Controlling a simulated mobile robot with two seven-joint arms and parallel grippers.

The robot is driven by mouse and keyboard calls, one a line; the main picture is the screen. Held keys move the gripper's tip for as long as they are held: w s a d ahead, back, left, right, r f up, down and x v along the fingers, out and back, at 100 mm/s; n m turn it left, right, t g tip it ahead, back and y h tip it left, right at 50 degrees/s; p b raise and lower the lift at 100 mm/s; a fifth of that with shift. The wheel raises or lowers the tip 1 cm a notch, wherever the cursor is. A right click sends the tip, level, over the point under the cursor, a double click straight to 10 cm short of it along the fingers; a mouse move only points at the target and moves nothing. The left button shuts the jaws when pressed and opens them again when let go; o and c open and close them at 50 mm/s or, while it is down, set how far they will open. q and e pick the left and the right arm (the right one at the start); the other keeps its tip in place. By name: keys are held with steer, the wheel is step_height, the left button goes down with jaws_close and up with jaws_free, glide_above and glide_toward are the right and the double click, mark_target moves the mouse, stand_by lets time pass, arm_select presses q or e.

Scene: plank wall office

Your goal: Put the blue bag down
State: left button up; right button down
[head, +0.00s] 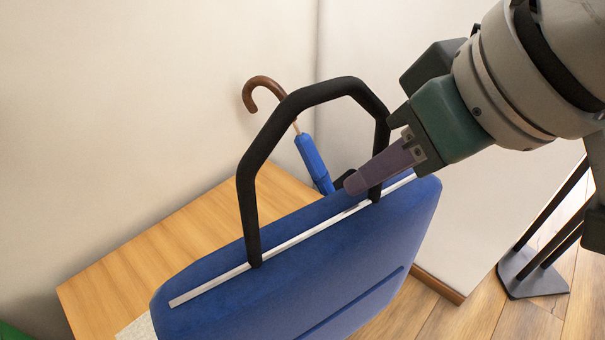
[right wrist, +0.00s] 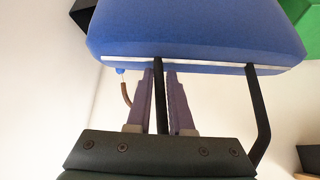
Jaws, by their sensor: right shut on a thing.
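The blue bag (head: 300,275) has a white strip along its top and a black arched handle (head: 247,190). It fills the lower middle of the head view, in front of and partly over a wooden surface. My right gripper (head: 362,184) comes in from the upper right and is shut on the right leg of the handle. In the right wrist view the purple fingers (right wrist: 161,100) stand on both sides of that handle leg, with the bag (right wrist: 195,35) beyond them. The bag's underside is hidden, so I cannot tell whether it touches anything. My left gripper is not in view.
A wooden top (head: 135,275) lies behind and left of the bag, against the wall. A blue umbrella (head: 314,163) with a brown hooked handle stands behind the bag. A black stand base (head: 530,275) is on the plank floor at right. Something green (head: 12,331) shows at lower left.

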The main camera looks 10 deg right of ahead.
steer(key=s+a+f+n+y+b, duration=0.1)
steer(key=s+f+b, duration=0.1)
steer(key=f+b, duration=1.6)
steer(key=s+f+n+g+b, duration=0.1)
steer(key=s+f+b, duration=0.1)
steer(key=f+b, duration=1.6)
step_height(320, 180, down, 18)
steer(key=shift+a+r+n+y, duration=0.25)
steer(key=shift+a+n+y, duration=0.15)
steer(key=c, duration=1.2)
jaws_free()
steer(key=shift+s+d+f, duration=0.1)
steer(key=shift+s+f, duration=0.05)
steer(key=shift+f, duration=0.2)
steer(key=shift+c, duration=0.2)
steer(key=o, duration=0.4)
steer(key=shift+o, duration=0.2)
steer(key=shift+r, duration=0.1)
